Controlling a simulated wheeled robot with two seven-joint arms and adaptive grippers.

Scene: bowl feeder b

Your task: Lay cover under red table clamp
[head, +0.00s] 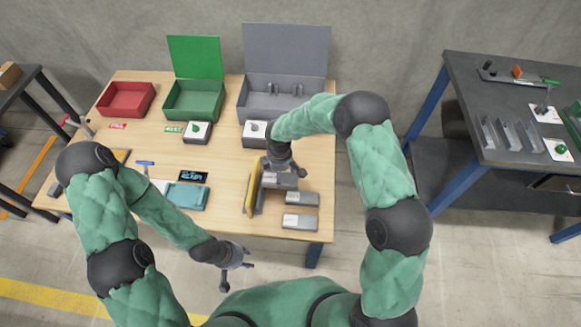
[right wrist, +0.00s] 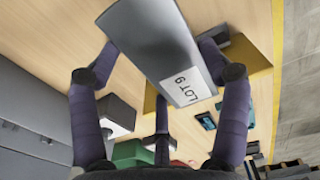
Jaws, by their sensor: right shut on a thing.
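My right gripper (head: 283,163) is over the right part of the wooden table, its fingers closed around a grey piece (head: 287,181). In the right wrist view this grey piece (right wrist: 150,40) is long and flat-faced, with a white "LOT 9" label, between the fingers (right wrist: 160,75). I cannot tell whether it is the cover. My left gripper (head: 236,262) is open and empty, in front of the table's front edge.
A red bin (head: 126,100), a green bin (head: 194,102) and a grey bin (head: 285,102) line the back. A yellow-faced upright piece (head: 253,192) stands left of the right gripper. Grey blocks (head: 300,221) lie at the right front. A teal case (head: 186,197) lies in the middle.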

